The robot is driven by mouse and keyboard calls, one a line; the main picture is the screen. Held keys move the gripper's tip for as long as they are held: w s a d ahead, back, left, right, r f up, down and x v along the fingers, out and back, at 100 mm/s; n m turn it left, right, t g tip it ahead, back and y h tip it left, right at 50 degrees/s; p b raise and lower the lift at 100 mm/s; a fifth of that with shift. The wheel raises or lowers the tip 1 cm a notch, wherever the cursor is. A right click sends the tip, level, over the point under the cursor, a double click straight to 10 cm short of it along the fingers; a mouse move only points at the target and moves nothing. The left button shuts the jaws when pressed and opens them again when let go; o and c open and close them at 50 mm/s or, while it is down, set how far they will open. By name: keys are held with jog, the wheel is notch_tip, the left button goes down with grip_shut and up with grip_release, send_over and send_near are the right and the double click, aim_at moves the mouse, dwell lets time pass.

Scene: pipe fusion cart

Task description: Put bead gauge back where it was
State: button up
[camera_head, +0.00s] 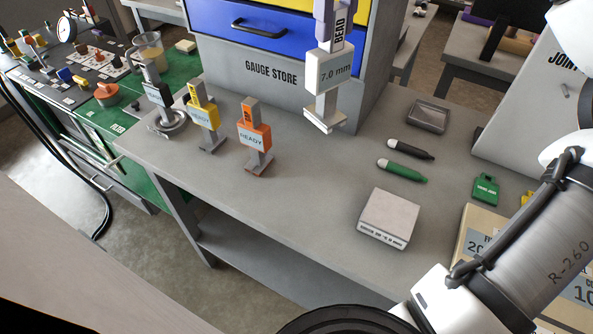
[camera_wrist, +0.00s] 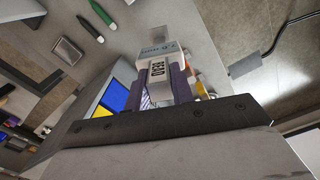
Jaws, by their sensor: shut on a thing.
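The bead gauge (camera_head: 335,72) is a grey-white piece with a "BEAD" tag, a "7.0 mm" block and a stepped foot. It hangs upright in the air above the grey bench, in front of the gauge store cabinet (camera_head: 270,72). My gripper (camera_head: 333,14), with purple fingers, is shut on its upper part; most of the gripper is cut off by the top edge. In the wrist view the gauge (camera_wrist: 158,69) sits between the purple fingers (camera_wrist: 166,88). A pale block (camera_head: 389,217) with small print lies on the bench, apart from the gauge.
Orange (camera_head: 255,136), yellow (camera_head: 203,113) and black (camera_head: 157,92) tagged stands are left of the gauge. Black (camera_head: 410,147) and green (camera_head: 402,171) markers and a shallow tray (camera_head: 428,116) lie right. Bare bench (camera_head: 310,185) shows at the middle.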

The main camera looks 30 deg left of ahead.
aim_at(322, 68)
jog(key=shift+s+a, duration=0.1)
jog(key=shift+a, duration=0.5)
notch_tip(322, 68, down, 20)
jog(key=o, duration=0.5)
jog(key=shift+f, duration=0.15)
jog(key=o, duration=0.4)
jog(key=shift+o, duration=0.2)
notch_tip(322, 68, up, 12)
jog(key=shift+r+b, duration=0.2)
jog(key=shift+b, duration=0.4)
